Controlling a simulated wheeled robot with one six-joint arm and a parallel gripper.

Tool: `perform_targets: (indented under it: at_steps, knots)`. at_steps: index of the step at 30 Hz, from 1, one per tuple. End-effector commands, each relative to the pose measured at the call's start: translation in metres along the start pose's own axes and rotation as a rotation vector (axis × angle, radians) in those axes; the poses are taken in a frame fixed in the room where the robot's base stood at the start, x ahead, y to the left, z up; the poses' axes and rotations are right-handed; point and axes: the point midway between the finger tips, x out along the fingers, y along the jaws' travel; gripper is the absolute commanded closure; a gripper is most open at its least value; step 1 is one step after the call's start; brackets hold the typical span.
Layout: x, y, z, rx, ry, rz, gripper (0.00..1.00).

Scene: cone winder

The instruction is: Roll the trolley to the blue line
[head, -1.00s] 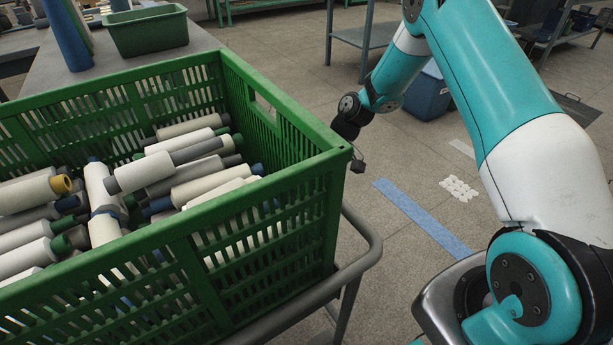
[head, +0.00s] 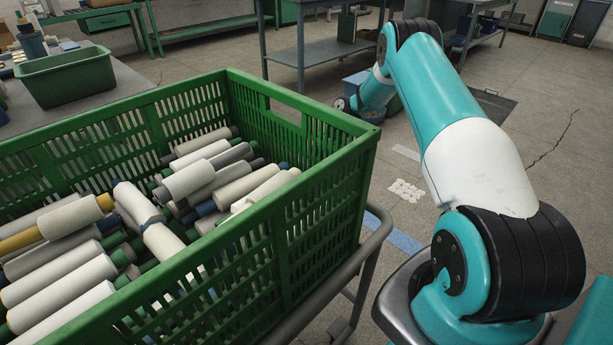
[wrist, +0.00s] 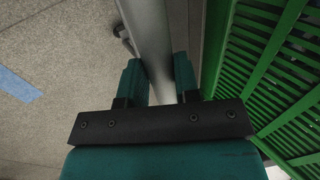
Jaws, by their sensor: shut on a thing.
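The trolley shows as a grey tube frame (head: 378,236) under a large green crate (head: 232,240) full of yarn cones and tubes. In the wrist view, my gripper (wrist: 160,80) has its two teal fingers on either side of the trolley's grey tube (wrist: 150,35), shut on it. In the head view the gripper is hidden behind the crate's far right corner. The blue line (head: 402,240) lies on the floor just right of the trolley, partly hidden by its tube and the crate. It also shows at the left of the wrist view (wrist: 18,86).
A table with a green bin (head: 65,78) stands beyond the crate at the left. A grey shelf table (head: 315,52) stands at the back. White floor marks (head: 407,190) and a dark floor plate (head: 490,100) lie to the right, with open floor around them.

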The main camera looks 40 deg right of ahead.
Motion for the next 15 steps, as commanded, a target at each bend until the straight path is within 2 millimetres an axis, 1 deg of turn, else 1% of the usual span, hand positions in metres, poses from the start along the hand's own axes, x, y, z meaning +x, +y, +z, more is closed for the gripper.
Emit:
perform_targets:
  at_steps: [1, 6, 15]
  knots:
    - [-0.004, 0.006, 0.001, 0.000, 0.001, 0.000, 1.00]
    - [-0.014, 0.021, 0.004, 0.001, 0.001, -0.001, 1.00]
    - [-0.022, 0.032, 0.007, 0.002, 0.002, -0.002, 1.00]
